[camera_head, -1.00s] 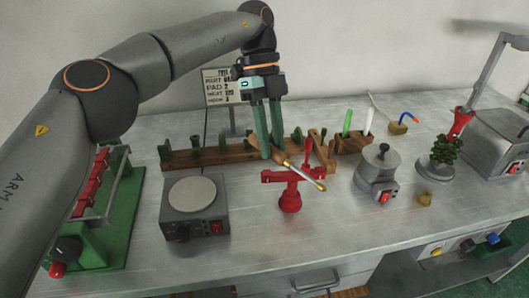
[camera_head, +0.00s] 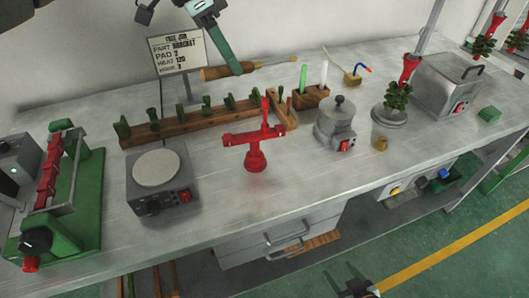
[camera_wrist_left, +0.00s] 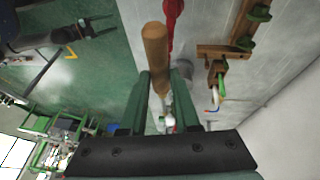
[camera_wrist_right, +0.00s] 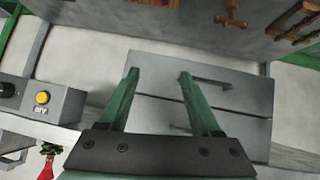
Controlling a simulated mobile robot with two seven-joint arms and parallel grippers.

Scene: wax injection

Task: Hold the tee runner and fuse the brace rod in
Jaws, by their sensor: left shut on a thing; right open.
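A red tee-shaped piece (camera_head: 254,137) sits on a red post (camera_head: 255,160) mid-table. A thin red rod (camera_head: 265,112) stands up at its bar; I cannot tell whether it is joined. My left gripper (camera_head: 237,70) is shut on the wooden handle (camera_head: 213,73) of a tool with a thin metal shaft (camera_head: 275,64), behind the wooden rack and apart from the red piece. The handle also shows between the fingers in the left wrist view (camera_wrist_left: 155,45). My right gripper (camera_wrist_right: 158,72) is open and empty, facing the drawers below the table's front edge.
A wooden rack (camera_head: 165,132) with green clips runs behind the red post. A hot plate (camera_head: 157,170) stands left, a lidded metal pot (camera_head: 338,125) right. A green-framed fixture (camera_head: 85,200) is far left. The front middle tabletop is clear.

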